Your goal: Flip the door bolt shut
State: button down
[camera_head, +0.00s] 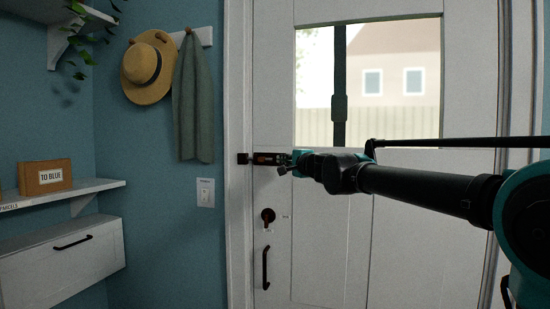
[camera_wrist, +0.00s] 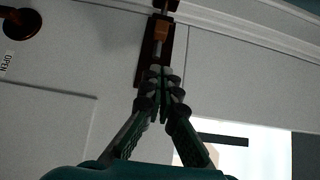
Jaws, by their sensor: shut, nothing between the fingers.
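The door bolt (camera_head: 268,158) is a dark plate with a copper-coloured part, mounted on the white door (camera_head: 330,215) near its left edge. A small dark keeper (camera_head: 242,158) sits on the frame to its left. The bolt also shows in the wrist view (camera_wrist: 165,45), with a pale rod along it. My gripper (camera_head: 289,164) is at the bolt's right end. In the wrist view its fingertips (camera_wrist: 160,72) are together over the plate's near end, with nothing between them. I cannot tell whether they touch the bolt, or whether the rod reaches into the keeper.
A dark round knob (camera_head: 267,215) and a pull handle (camera_head: 266,267) sit below the bolt. An "OPEN" label (camera_wrist: 8,63) is near the knob. A straw hat (camera_head: 148,68) and a grey-green cloth (camera_head: 193,105) hang left of the door, above a light switch (camera_head: 205,192).

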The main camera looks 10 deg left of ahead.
jog(key=v, duration=0.7)
jog(key=shift+s+d, duration=0.15)
jog(key=shift+d, duration=0.1)
